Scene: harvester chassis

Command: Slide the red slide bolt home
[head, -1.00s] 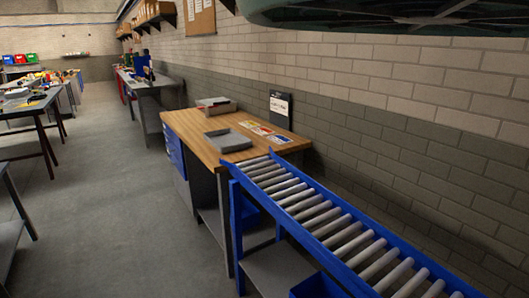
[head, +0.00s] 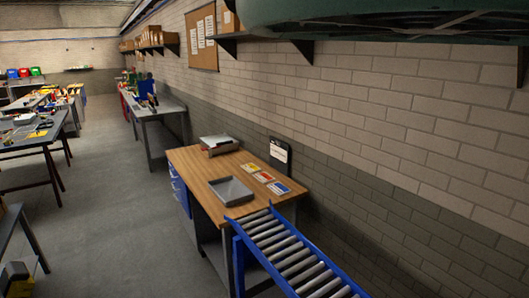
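I cannot make out the red slide bolt in the head view. My gripper is not in view. A wooden-topped workbench (head: 191,172) stands at the middle, with a grey tray (head: 231,190), several coloured cards (head: 264,177) and a grey box-like item (head: 218,145) on it. No bolt shows on its top.
A blue-railed roller conveyor (head: 283,256) meets the bench's near end. Open grey floor (head: 115,215) runs along the left, between this bench and other tables (head: 30,136). A brick wall (head: 400,120) closes the right. A dark greenish body (head: 380,15) hangs across the top right.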

